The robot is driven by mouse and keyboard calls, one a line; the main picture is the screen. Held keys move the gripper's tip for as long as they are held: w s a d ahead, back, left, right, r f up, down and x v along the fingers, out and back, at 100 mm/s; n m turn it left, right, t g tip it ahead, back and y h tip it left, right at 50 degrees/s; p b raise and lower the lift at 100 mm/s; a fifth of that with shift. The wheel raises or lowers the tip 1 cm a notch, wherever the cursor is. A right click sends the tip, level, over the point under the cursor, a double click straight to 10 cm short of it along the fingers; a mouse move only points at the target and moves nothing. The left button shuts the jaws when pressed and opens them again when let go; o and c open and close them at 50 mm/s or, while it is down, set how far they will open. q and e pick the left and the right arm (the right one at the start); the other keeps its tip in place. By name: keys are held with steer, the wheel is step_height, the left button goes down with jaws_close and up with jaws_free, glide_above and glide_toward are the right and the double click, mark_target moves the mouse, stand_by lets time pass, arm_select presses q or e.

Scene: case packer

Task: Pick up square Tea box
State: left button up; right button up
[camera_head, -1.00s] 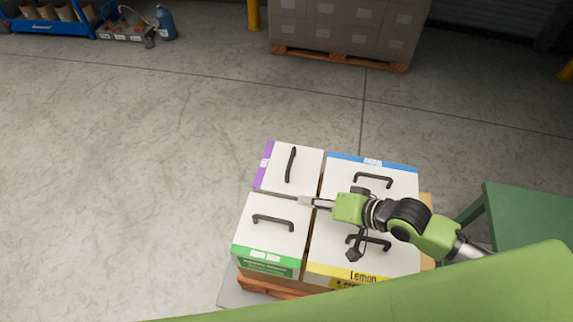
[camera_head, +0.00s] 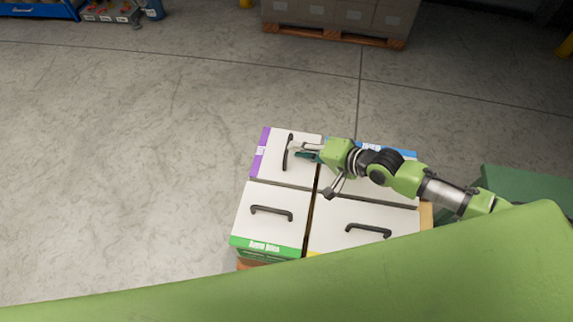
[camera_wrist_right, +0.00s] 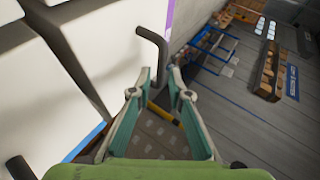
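A square white box with a purple side (camera_head: 261,150) sits at the back left of a group of boxes; its label is too small to read, so I cannot confirm it is Tea. Its black handle (camera_head: 287,153) stands on its top, and a handle (camera_wrist_right: 154,52) shows just beyond my fingers in the right wrist view. My right gripper (camera_head: 299,151) is over this box, its fingertips close to the handle. My left gripper is not in view.
A green-labelled box (camera_head: 265,222) is in front, a blue-edged box (camera_head: 400,156) behind my right arm, and another white box (camera_head: 340,214) at front right. A green table (camera_head: 515,183) is at right. A pallet of cartons (camera_head: 340,18) stands behind. The left floor is clear.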

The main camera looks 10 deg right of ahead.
mark_target(287, 145)
steer(key=x, duration=0.5)
steer(key=shift+w, duration=0.15)
steer(key=shift+r, duration=0.1)
jaws_close()
steer(key=shift+w+r, duration=0.1)
steer(key=shift+r, duration=0.05)
